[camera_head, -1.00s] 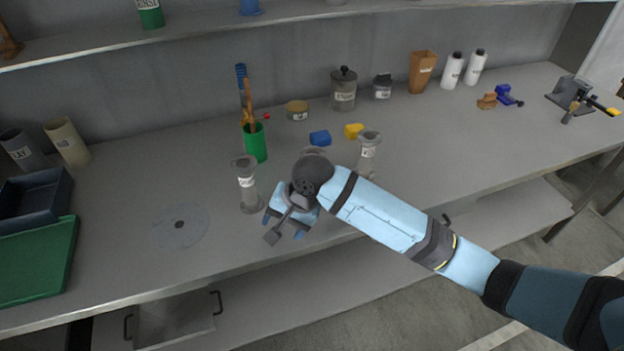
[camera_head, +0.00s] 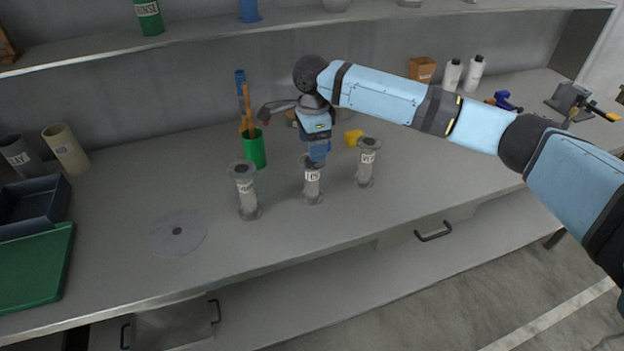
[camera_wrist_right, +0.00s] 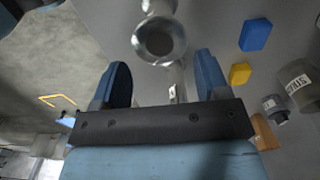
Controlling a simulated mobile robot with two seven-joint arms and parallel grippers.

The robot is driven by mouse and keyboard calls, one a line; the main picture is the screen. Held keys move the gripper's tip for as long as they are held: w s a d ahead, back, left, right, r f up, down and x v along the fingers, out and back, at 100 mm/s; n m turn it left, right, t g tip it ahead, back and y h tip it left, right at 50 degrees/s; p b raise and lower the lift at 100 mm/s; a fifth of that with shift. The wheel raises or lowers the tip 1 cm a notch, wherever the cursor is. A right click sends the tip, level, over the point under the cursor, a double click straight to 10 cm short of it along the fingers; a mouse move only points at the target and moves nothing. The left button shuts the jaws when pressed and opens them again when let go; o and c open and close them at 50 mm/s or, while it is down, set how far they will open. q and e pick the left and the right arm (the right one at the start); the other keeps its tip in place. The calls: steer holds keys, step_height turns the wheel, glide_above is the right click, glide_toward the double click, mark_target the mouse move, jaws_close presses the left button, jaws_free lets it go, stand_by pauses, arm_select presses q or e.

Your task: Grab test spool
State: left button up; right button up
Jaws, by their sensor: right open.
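The test spool (camera_head: 312,187) seems to be the middle of three grey flanged spools standing upright on the bench; its small label is hard to read. My right gripper (camera_head: 317,158) is over its top end, pointing down and hiding part of the upper flange. In the right wrist view my right gripper (camera_wrist_right: 162,75) has its two blue fingers apart. A round spool flange with a dark hole (camera_wrist_right: 160,42) lies just past the fingertips, roughly centred between them. Part of another spool shows behind it between the fingers. I cannot tell contact. My left gripper is out of view.
One spool (camera_head: 245,190) stands to the left and another (camera_head: 367,163) to the right, both close by. A green cup with tools (camera_head: 254,150) and a yellow block (camera_head: 353,137) are behind. A clear disc (camera_head: 178,233) lies at left. The front bench edge is clear.

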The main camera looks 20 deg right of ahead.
mark_target(312, 170)
step_height(312, 170, down, 9)
steer(key=shift+r, duration=0.2)
steer(key=c, duration=0.6)
steer(key=shift+r, duration=0.15)
